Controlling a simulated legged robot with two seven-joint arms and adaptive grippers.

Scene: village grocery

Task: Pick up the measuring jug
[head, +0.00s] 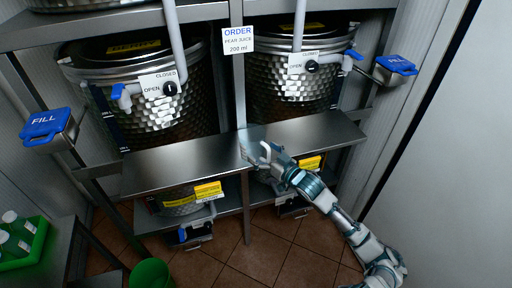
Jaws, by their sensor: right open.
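A clear, faintly bluish shape that looks like the measuring jug (248,138) stands on the middle of the steel shelf (180,162). It is see-through and small, so its outline and handle are hard to make out. My right gripper (262,153) reaches up from the lower right. It is open at the shelf's front edge, right beside the jug and partly in front of it. I cannot tell whether the fingers touch the jug. My left gripper is not in view.
Two hammered steel tanks (170,122) (285,108) with taps stand behind the shelf. An order sign (238,40) reads pear juice, 200 ml. Blue FILL levers (46,124) (397,65) flank them. A green crate (30,258) with bottles and a green bucket (150,274) are lower left.

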